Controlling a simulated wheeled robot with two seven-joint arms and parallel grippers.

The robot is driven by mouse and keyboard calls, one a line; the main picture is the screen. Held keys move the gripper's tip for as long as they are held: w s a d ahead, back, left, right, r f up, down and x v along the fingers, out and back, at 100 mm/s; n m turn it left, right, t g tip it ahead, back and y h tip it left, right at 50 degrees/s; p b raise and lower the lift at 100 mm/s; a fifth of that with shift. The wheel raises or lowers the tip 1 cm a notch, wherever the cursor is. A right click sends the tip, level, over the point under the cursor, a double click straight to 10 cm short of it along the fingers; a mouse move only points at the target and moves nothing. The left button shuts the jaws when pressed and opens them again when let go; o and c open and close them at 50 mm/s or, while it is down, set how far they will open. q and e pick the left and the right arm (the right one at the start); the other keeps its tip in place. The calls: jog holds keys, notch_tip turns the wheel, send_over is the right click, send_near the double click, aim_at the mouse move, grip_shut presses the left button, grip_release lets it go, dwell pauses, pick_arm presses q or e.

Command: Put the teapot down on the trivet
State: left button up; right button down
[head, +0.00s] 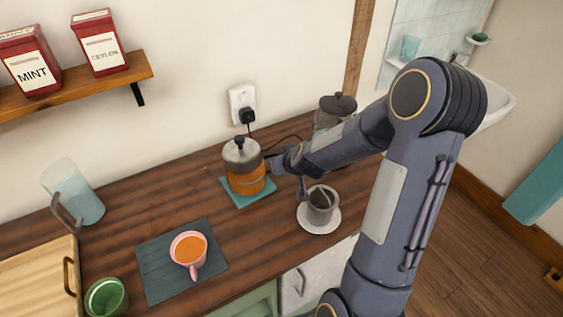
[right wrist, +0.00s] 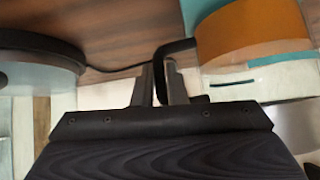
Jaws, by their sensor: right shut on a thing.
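The teapot (head: 245,178) is a glass pot with orange tea and a grey top with a dark knob. It stands upright over the teal square trivet (head: 227,185), within its edges; the trivet's corners show around its base. I cannot tell whether the base touches the trivet. My right gripper (head: 276,163) reaches in from the right and is shut on the teapot's handle. In the right wrist view, my right gripper's fingers (right wrist: 160,82) close on the black handle beside the orange teapot (right wrist: 252,35). My left gripper is not in view.
A pink mug (head: 188,249) sits on a dark mat (head: 155,263). A dark-lidded glass vessel (head: 337,106) stands behind my arm. A glass pitcher (head: 75,190) is at left.

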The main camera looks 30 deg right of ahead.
dwell(0.3)
jog(key=c, duration=1.4)
grip_release()
jog(key=shift+f, duration=0.1)
jog(key=shift+s, duration=0.1)
jog(key=p+v, duration=0.1)
jog(key=v, duration=0.6)
jog(key=shift+s+r, duration=0.2)
jog(key=shift+r, duration=0.15)
